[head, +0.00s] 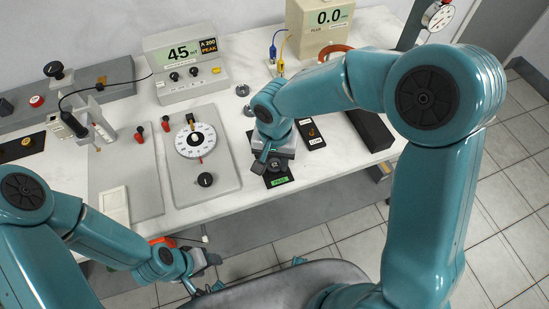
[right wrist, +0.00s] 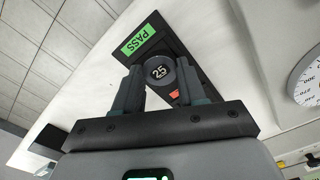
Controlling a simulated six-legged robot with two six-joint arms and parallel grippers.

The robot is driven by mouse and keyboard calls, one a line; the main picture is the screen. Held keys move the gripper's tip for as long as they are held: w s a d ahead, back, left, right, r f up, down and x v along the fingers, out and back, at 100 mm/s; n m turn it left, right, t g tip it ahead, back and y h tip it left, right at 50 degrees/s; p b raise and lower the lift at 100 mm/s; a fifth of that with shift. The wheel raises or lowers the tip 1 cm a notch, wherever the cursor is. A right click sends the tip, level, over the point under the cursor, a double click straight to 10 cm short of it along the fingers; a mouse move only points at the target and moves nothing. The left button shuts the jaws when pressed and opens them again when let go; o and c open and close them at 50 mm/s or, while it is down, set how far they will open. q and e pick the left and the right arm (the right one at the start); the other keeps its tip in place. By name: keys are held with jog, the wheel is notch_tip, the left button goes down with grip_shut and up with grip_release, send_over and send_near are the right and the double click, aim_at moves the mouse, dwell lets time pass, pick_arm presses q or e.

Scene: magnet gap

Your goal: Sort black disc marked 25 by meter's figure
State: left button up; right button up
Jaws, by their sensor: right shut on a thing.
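The black disc marked 25 (right wrist: 158,66) is between the fingertips of my right gripper (right wrist: 160,76) in the right wrist view. It is over or on a black pad (right wrist: 176,47) with a green PASS label (right wrist: 145,39); I cannot tell whether it touches the pad. In the head view, my right gripper (head: 264,166) is above the PASS pad (head: 277,182) at the table's front edge and hides the disc. The grey meter (head: 183,60) shows 45. My left gripper (head: 203,272) is low, in front of the table; its jaws are unclear.
A beige meter (head: 320,25) at the back reads 0.0. A dial plate (head: 203,165) lies left of my right gripper. Another black pad (head: 312,137) lies to its right, beside a long dark block (head: 370,130). Dark discs (head: 242,90) lie behind.

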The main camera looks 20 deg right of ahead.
jog(key=shift+f, duration=0.2)
dwell(0.6)
jog(key=o, duration=1.1)
jog(key=shift+c, duration=0.2)
jog(key=c, duration=0.5)
jog(key=shift+r+p, duration=1.25)
jog(key=shift+r, duration=1.05)
jog(key=o, duration=0.5)
jog(key=shift+o, duration=0.2)
